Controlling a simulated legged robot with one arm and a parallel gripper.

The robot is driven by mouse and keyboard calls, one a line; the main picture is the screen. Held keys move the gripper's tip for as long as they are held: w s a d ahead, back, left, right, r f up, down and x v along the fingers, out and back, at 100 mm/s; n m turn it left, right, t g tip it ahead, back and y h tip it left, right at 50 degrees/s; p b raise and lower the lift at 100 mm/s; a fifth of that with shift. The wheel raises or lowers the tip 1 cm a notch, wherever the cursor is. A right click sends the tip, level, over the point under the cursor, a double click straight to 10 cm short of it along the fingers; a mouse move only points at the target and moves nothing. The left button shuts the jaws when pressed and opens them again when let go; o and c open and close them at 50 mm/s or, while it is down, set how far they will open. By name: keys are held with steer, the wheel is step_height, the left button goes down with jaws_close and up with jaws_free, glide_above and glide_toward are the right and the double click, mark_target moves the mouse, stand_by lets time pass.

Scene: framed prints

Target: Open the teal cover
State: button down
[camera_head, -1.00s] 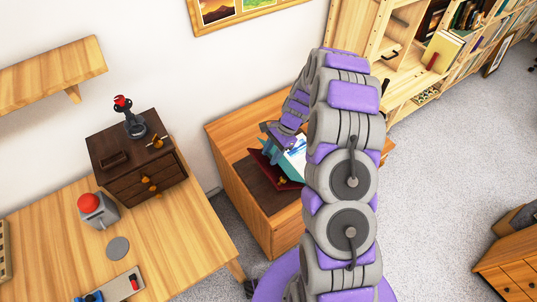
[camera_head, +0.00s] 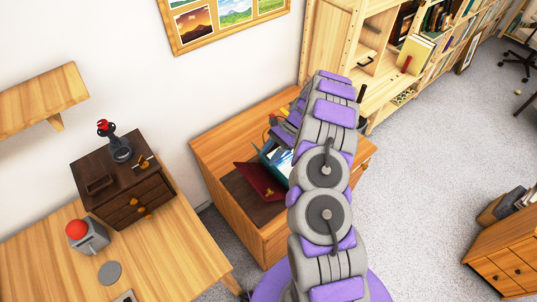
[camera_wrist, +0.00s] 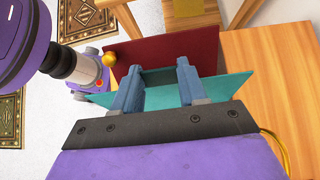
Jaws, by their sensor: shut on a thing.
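The teal cover (camera_wrist: 165,97) is a flat panel between the two blue-grey fingers of my gripper (camera_wrist: 159,68) in the wrist view. It also shows as a small tilted teal piece (camera_head: 270,157) above the wooden cabinet in the head view. My gripper is shut on it, though the exact contact is not clear. A dark red panel (camera_wrist: 170,50) stands tilted behind the teal cover. The red panel (camera_head: 260,181) is beside my gripper in the head view. My arm hides part of the cover and what lies below it.
The wooden cabinet (camera_head: 225,150) stands against the wall, with a dark mat (camera_head: 240,192) on it. The table (camera_head: 165,265) at left holds a dark drawer box (camera_head: 122,190) and a red button (camera_head: 78,229). A bookshelf (camera_head: 375,60) stands behind right.

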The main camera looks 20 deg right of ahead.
steer(key=c, duration=0.6)
jaws_free()
steer(key=p+v, duration=0.9)
steer(key=v, duration=0.8)
steer(key=shift+d, duration=0.15)
steer(key=shift+r+p, duration=0.15)
steer(key=shift+p, duration=0.65)
